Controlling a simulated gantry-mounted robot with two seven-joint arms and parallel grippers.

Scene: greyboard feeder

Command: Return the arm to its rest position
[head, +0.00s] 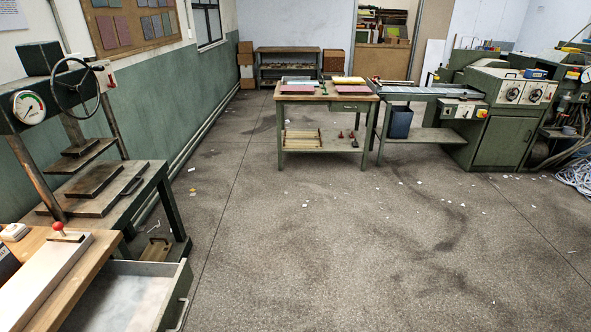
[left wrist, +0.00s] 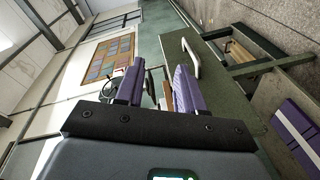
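My left gripper (left wrist: 157,82) shows in the left wrist view, with two purple ribbed fingers on a dark mount. The fingers stand apart with a gap between them, and I see nothing held there. A green drawer front with a pale handle (left wrist: 192,52) shows just beyond the fingers; I cannot tell the distance. Neither gripper shows in the head view. My right gripper is not clearly seen in either view. A purple and white piece (left wrist: 298,132) is at the right edge of the left wrist view; I cannot tell what it is.
In the head view an open drawer (head: 183,297) juts out under the wooden worktop (head: 92,262) at lower left. A press with a handwheel (head: 76,88) stands behind it. A green table (head: 330,95) and machine (head: 497,105) are farther back. The middle floor is clear but for scraps.

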